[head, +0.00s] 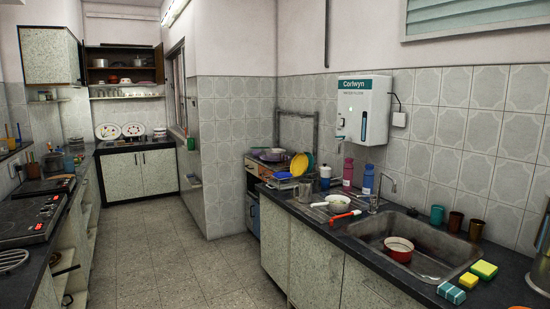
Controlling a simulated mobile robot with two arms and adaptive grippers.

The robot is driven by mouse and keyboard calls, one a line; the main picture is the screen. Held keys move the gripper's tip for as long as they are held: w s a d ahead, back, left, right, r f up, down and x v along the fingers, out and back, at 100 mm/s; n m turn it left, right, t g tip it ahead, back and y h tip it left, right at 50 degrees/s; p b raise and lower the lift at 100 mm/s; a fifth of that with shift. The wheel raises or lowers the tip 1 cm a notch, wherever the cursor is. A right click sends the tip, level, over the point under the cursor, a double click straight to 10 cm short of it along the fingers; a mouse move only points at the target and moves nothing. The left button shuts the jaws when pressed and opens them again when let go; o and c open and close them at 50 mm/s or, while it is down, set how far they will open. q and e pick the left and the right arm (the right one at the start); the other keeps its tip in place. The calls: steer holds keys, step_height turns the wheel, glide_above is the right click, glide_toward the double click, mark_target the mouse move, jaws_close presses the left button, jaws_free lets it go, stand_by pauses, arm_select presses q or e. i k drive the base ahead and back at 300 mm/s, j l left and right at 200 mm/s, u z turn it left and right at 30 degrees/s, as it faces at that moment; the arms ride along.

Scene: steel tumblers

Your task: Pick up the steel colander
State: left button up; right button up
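I cannot make out a steel colander for certain. A pale metal item with a ribbed or wire look (12,260) lies on the left counter at the picture's left edge; it is too small and cut off to tell what it is. A red pot with a pale inside (399,249) stands in the sink. Neither of my grippers is in view.
Black hobs (28,217) are on the left counter. The tiled floor (165,265) between the counters is clear.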

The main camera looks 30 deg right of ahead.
mark_target(270, 154)
steer(key=i+l+z, duration=0.3)
steer(key=i, duration=0.6)
steer(key=i+z, duration=0.3)
steer(key=i, duration=2.8)
